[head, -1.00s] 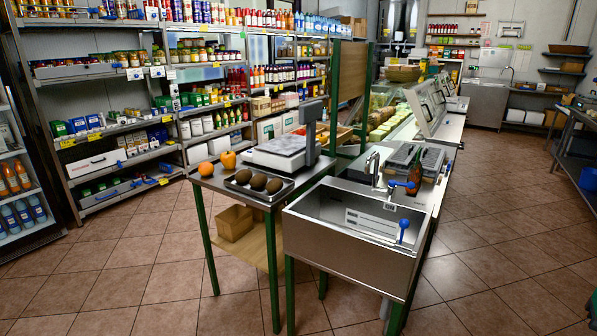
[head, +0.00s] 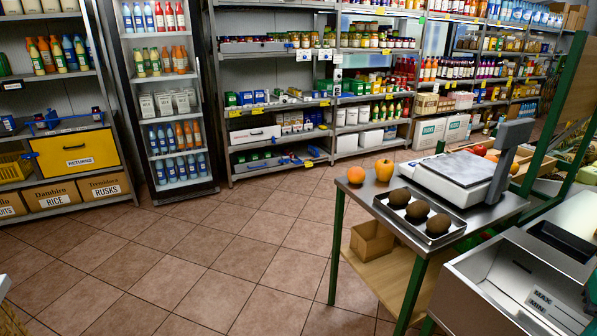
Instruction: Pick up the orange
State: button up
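The orange (head: 356,175) sits at the left corner of the steel-topped table (head: 365,193) in the head view. It is round and orange, with open table around its left side. My gripper is not in view.
A tray (head: 437,237) with 3 dark brown fruits lies in front of a weighing scale (head: 464,174) on the same table. A steel sink (head: 510,290) stands at the lower right. A cardboard box (head: 372,240) is on the lower shelf. The tiled floor (head: 220,265) left of the table is clear.

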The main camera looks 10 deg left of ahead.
aim_at(356, 174)
jog(key=u, duration=0.55)
jog(key=i, duration=1.1)
jog(key=u, duration=0.7)
jog(key=i, duration=0.35)
jog(key=u, duration=0.05)
